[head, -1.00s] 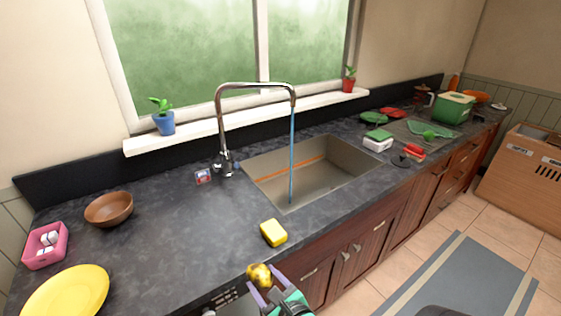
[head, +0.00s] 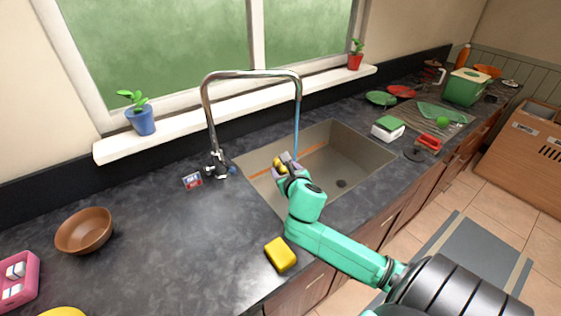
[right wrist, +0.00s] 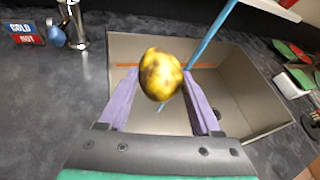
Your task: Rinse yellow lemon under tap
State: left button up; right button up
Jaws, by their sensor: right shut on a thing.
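The yellow lemon (right wrist: 161,75) has dark brown patches. My right gripper (head: 284,163) is shut on it and holds it over the left part of the sink (head: 345,160). The lemon also shows in the head view (head: 279,164), partly hidden by the fingers. The tap (head: 209,110) arches over the sink, and a thin blue stream of water (head: 297,125) falls from its spout. In the right wrist view the stream (right wrist: 208,38) passes close to the lemon's right side; I cannot tell whether it touches. My left gripper is not in view.
A yellow sponge (head: 281,254) lies on the counter in front of the sink. A brown bowl (head: 84,231) and a pink holder (head: 20,281) stand at the left. Green and red dishes (head: 381,98) are beyond the sink at the right.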

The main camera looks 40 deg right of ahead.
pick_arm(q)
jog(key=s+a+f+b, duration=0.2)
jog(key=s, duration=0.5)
pick_arm(e)
jog(key=shift+s+d+r+t, duration=0.25)
jog(key=shift+s+r+t, duration=0.05)
jog(key=shift+s+r, duration=0.4)
jog(key=shift+w+d+f+b, duration=0.25)
jog(key=shift+w+d+f, duration=0.1)
jog(key=shift+w+d, duration=0.2)
jog(key=shift+w+d+f+b, duration=0.2)
jog(key=shift+w+d+f, duration=0.1)
jog(key=shift+w+d, duration=0.25)
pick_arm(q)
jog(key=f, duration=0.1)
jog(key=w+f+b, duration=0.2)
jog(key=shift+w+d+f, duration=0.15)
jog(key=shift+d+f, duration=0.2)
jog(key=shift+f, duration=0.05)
pick_arm(e)
jog(key=w+d+f, duration=0.1)
jog(key=w+d, duration=0.4)
jog(key=d, duration=0.2)
jog(key=shift+f, duration=0.2)
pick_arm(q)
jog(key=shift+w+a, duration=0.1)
pick_arm(e)
jog(key=shift+d, duration=0.1)
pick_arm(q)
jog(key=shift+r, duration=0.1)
